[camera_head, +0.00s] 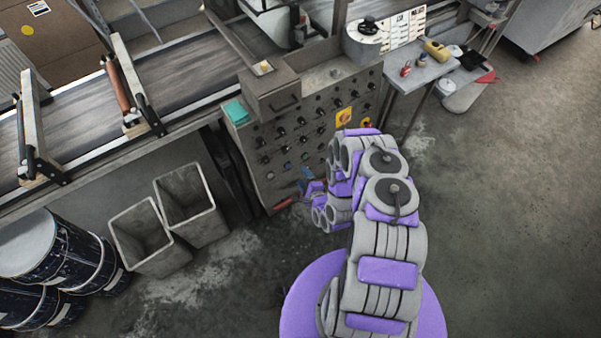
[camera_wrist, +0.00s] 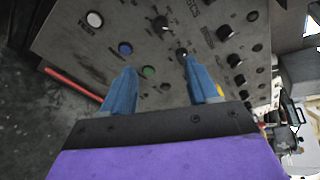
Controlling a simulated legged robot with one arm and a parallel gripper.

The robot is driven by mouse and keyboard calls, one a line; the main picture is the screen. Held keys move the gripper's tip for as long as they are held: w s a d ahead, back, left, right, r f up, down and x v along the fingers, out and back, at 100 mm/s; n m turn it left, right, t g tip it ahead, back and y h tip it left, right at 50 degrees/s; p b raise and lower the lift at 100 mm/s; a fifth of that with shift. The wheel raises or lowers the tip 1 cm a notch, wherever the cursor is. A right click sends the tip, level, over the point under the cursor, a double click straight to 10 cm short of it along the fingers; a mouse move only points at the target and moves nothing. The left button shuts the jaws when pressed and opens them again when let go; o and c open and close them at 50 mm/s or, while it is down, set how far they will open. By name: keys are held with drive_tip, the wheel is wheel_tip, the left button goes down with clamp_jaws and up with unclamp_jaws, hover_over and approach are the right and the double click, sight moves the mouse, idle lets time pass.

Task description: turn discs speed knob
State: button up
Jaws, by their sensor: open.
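The grey control panel (camera_head: 262,150) carries rows of black knobs. In the wrist view, lettering that seems to end in "SCS" stands at the top edge, near a black knob (camera_wrist: 161,23) with a pale mark. Another dark knob (camera_wrist: 182,54) is right by the right fingertip; contact cannot be told. I cannot tell for sure which one is the discs speed knob. My gripper (camera_wrist: 159,65) is open, its two blue fingers pointing at the panel with nothing clearly held between them. In the head view my gripper (camera_head: 307,184) is low at the panel front, partly hidden by my arm.
A blue button (camera_wrist: 125,48), a green button (camera_wrist: 149,72) and a white button (camera_wrist: 94,19) sit around the fingers. A red bar (camera_wrist: 72,83) runs along the panel's lower edge. Grey bins (camera_head: 142,237) stand left of the panel; open floor (camera_head: 500,230) lies right.

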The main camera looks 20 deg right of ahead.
drive_tip(key=shift+s+r, duration=0.1)
drive_tip(key=shift+s, duration=0.1)
drive_tip(key=m+y+b, duration=0.1)
drive_tip(key=y+b, duration=0.2)
drive_tip(key=b, duration=0.9)
approach(286, 151)
drive_tip(key=x, duration=0.8)
drive_tip(key=shift+w, duration=0.1)
drive_tip(key=shift+c, duration=0.2)
drive_tip(key=c, duration=1)
drive_tip(key=shift+n, duration=1.2)
